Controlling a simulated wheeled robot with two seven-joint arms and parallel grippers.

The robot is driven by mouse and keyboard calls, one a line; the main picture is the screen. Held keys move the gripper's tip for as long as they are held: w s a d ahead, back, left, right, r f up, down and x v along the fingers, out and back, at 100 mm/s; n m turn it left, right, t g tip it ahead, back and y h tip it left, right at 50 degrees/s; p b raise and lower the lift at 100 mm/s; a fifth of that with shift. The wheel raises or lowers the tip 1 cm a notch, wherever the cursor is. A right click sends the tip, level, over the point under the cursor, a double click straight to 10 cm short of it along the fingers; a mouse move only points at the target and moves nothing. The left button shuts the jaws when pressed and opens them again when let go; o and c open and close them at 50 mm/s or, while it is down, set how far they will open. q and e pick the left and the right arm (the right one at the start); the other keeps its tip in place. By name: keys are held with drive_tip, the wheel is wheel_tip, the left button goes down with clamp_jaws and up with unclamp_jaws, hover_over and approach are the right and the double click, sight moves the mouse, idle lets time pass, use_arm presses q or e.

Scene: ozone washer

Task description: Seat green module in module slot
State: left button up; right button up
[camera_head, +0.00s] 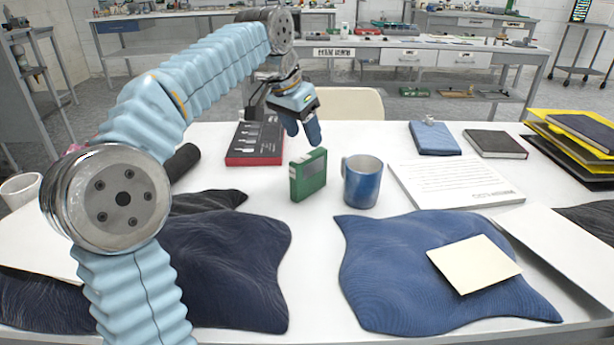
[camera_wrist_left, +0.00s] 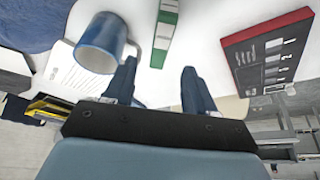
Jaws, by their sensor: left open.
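The green module (camera_head: 308,176) stands upright on the white table, between the red and black box and the blue mug. It also shows in the left wrist view (camera_wrist_left: 164,36), ahead of the fingers and roughly between their lines. My left gripper (camera_head: 304,132) is open and empty, above and behind the module with its fingers pointing down; it also shows in the left wrist view (camera_wrist_left: 159,66). The red and black box (camera_head: 254,142), with a labelled row on its top face (camera_wrist_left: 270,52), lies left of the module. I cannot clearly make out which part is the module slot. My right gripper is not visible.
A blue mug (camera_head: 362,182) stands close to the module's right. Dark cloth (camera_head: 225,255) and blue cloth (camera_head: 400,275) cover the front of the table. A paper pad (camera_head: 450,182), a blue pouch (camera_head: 434,138) and a dark notebook (camera_head: 495,144) lie to the right. Bare table shows in front of the module.

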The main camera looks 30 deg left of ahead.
sight(310, 155)
use_arm(q)
drive_tip(key=x, duration=0.4)
drive_tip(key=shift+w, duration=0.1)
drive_tip(key=shift+b+x, duration=0.35)
drive_tip(key=shift+x, duration=2.4)
drive_tip(key=shift+f, duration=0.3)
clamp_jaws()
